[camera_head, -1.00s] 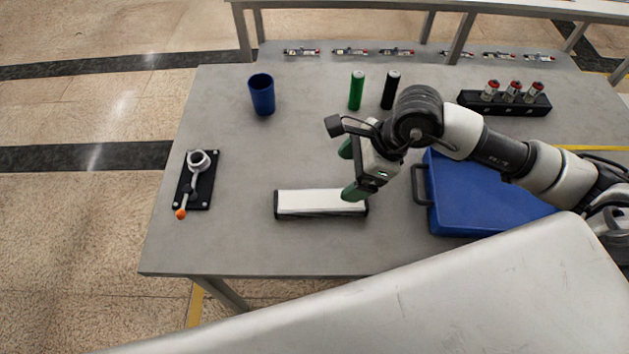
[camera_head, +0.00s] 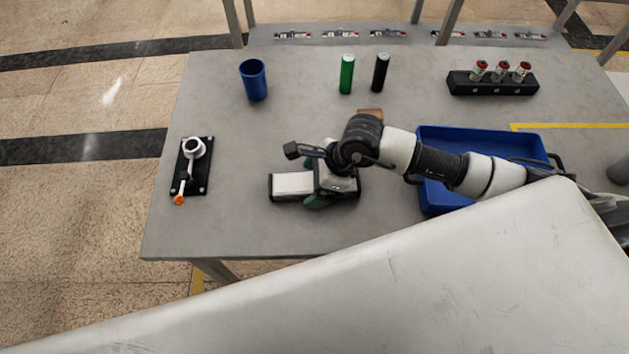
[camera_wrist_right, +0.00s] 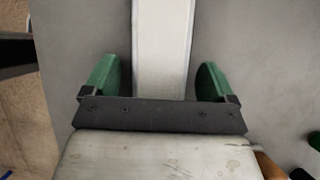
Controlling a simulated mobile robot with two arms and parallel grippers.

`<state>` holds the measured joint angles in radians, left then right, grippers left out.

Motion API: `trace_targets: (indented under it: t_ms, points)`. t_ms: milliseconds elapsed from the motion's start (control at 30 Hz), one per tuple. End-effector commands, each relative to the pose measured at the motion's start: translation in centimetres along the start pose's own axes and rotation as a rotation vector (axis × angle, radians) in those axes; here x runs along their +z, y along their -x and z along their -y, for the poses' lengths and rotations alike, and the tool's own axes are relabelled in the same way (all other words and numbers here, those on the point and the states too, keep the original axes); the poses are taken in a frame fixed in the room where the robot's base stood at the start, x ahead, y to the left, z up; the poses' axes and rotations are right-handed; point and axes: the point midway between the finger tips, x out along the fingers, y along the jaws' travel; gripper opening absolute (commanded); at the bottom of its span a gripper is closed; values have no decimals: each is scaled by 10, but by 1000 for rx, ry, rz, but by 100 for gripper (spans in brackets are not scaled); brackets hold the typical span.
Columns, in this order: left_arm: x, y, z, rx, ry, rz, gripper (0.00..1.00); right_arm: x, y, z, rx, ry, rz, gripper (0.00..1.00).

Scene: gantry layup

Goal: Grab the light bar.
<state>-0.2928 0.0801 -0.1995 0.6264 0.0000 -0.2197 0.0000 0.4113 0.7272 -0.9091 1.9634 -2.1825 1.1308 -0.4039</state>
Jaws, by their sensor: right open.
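The light bar (camera_head: 292,185) is a white bar with dark ends, lying flat on the grey table left of the blue tray. My right gripper (camera_head: 313,183) is over its right half, with its green fingers on either side of the bar, and hides part of it. In the right wrist view the bar (camera_wrist_right: 162,50) runs between the two open fingers of the gripper (camera_wrist_right: 158,72), with a gap on each side. I cannot tell how far the fingertips are above the table. My left gripper is not in view.
A blue tray (camera_head: 430,197) is under my right arm. A black plate with a lever (camera_head: 203,188) is at the left. A blue cup (camera_head: 254,80), green cylinder (camera_head: 347,75), black cylinder (camera_head: 381,72) and black rack (camera_head: 492,85) stand farther back. The table's front left is clear.

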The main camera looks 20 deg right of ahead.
Motion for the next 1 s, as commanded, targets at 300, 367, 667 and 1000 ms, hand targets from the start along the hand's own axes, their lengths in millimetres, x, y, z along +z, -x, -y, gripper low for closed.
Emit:
trace_targets:
  t_ms: [300, 367, 667, 1000]
  points:
    - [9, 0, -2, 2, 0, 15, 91, 0, 0, 0, 0, 0, 0, 55]
    - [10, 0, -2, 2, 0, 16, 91, 0, 0, 0, 0, 0, 0, 45]
    - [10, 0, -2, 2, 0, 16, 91, 0, 1, 0, 0, 0, 0, 26]
    - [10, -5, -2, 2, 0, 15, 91, 11, 19, 1, -3, 3, 2, 26]
